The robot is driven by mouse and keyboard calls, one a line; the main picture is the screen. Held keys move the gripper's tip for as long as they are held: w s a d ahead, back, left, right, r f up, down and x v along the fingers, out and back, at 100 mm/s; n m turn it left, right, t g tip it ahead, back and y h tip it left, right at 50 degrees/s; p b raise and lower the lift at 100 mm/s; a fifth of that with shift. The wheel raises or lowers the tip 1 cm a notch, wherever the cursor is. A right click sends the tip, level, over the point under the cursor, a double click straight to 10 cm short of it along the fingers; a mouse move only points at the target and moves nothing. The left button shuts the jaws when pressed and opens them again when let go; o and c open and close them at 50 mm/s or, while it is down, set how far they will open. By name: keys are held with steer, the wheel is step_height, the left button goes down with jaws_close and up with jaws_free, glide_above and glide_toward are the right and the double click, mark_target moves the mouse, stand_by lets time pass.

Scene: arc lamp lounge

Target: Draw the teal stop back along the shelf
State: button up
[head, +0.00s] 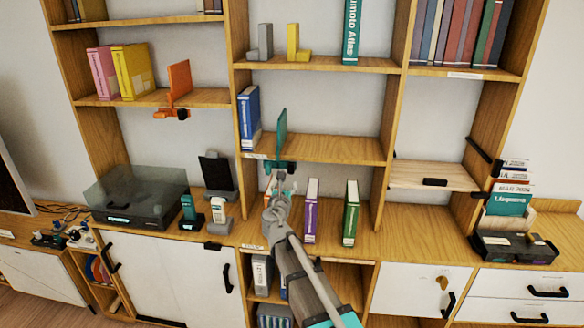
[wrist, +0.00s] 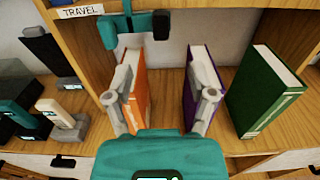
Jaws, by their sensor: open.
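The teal stop (head: 281,128) is an upright teal plate with a clamp at the front edge of the middle shelf (head: 335,148), near that shelf's left end. Its teal clamp (wrist: 134,26) with a black knob shows at the top of the wrist view, beside the TRAVEL label; its plate is out of that frame. My gripper (head: 279,188) is just below the clamp in the head view. In the wrist view my gripper (wrist: 160,78) is open with nothing between its fingers, and the clamp is beyond the fingertips. I cannot tell the exact gap.
Below the shelf stand an orange book (wrist: 133,88), a purple book (wrist: 203,75) and a green book (wrist: 262,92). A blue book (head: 249,118) stands left of the teal stop, in the same bay. The shelf right of the stop is bare.

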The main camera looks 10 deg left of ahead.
mark_target(290, 168)
steer(key=w, duration=1.3)
steer(key=shift+w+d, duration=0.1)
steer(key=shift+d, duration=0.15)
jaws_close()
steer(key=shift+d, duration=0.1)
